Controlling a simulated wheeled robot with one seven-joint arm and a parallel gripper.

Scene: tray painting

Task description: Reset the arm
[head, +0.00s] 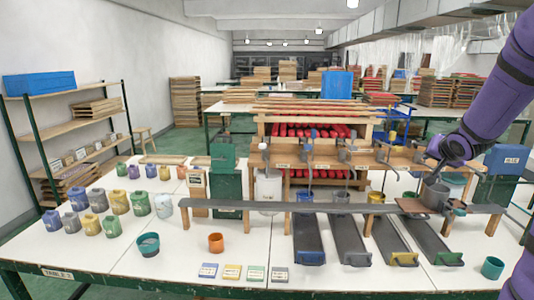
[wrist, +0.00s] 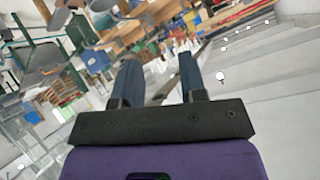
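My gripper (wrist: 158,78) shows in the wrist view with its two dark blue fingers spread apart and nothing visible between them. The wrist view is strongly tilted, with the room's ceiling on the right side. In the head view my purple arm comes in from the upper right and reaches down to a dark part above the right end of the table; I cannot make out the fingers there. A dark grey cup (head: 434,195) stands just below that part, on a small brown board (head: 411,207). I cannot tell whether my arm touches it.
The white table (head: 180,262) carries several paint jars at left, an orange cup (head: 216,243), a teal cup (head: 148,245) and several small cards. A grey raised rail (head: 345,208) crosses it above several dark sloped trays. A teal cup (head: 492,267) stands at right.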

